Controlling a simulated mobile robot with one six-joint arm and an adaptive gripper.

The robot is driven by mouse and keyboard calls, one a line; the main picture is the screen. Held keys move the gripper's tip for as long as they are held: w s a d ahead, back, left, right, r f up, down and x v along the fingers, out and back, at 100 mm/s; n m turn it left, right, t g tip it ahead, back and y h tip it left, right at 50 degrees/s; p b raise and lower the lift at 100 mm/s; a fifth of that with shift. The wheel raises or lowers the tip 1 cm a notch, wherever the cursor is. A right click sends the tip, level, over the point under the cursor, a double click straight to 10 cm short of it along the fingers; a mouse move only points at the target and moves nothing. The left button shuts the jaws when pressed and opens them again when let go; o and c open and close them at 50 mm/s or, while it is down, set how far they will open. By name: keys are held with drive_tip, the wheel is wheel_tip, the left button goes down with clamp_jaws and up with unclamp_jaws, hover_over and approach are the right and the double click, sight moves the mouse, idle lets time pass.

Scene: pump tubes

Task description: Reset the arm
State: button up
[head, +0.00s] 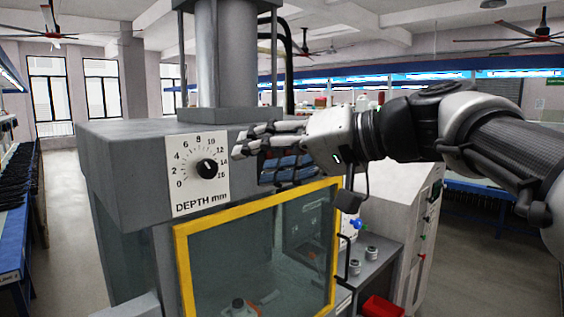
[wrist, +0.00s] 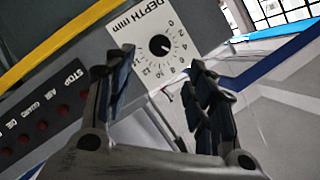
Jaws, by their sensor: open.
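My gripper (head: 262,150) is in front of the grey press in the head view, just right of the depth dial (head: 207,168). In the wrist view my gripper (wrist: 160,92) is open, its two dark-padded fingers apart with nothing between them. The dial's black knob (wrist: 159,45) shows beyond and between the fingertips, on a white plate marked DEPTH mm. The knob is apart from the fingers. In the head view its white pointer line appears to lie toward the high end of the scale. My arm reaches in from the right.
The grey press (head: 135,165) has a yellow-framed window guard (head: 180,255) below my gripper. A red bin (head: 382,306) and small metal parts (head: 371,253) are at lower right, beside a pale cabinet (head: 400,215). Red buttons (wrist: 42,125) show in the wrist view. Floor at left is clear.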

drive_tip(key=shift+s+d+r, duration=0.1)
drive_tip(key=shift+s+d, duration=0.05)
drive_tip(key=shift+d, duration=0.15)
